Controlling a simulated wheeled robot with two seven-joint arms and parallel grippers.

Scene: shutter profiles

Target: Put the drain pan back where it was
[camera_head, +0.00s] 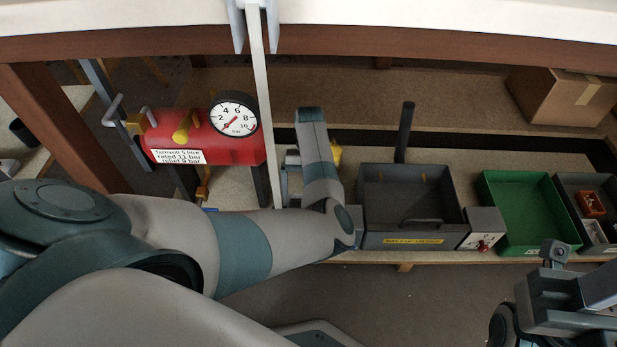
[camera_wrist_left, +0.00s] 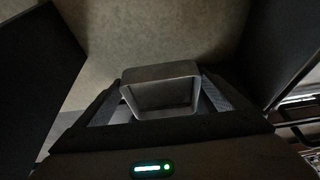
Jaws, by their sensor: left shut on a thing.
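The drain pan (camera_wrist_left: 160,72) looks like the small grey hollow piece with a rectangular rim in the left wrist view. My left gripper (camera_wrist_left: 162,92) is shut on it, one finger on each side. In the head view my left arm reaches across to the shelf beside the red tank (camera_head: 215,140). The wrist hides the left gripper's fingers and the pan there. The red tank has a white gauge and yellow fittings. Part of my right gripper (camera_head: 560,285) shows at the lower right, away from the shelf; its jaws cannot be made out.
Right of my left wrist stand a dark grey bin (camera_head: 373,242) with a yellow label, a small grey switch box (camera_head: 482,228), a green tray (camera_head: 548,240) and a grey tray with a red item. A pale upright post (camera_head: 262,110) stands close left of the wrist.

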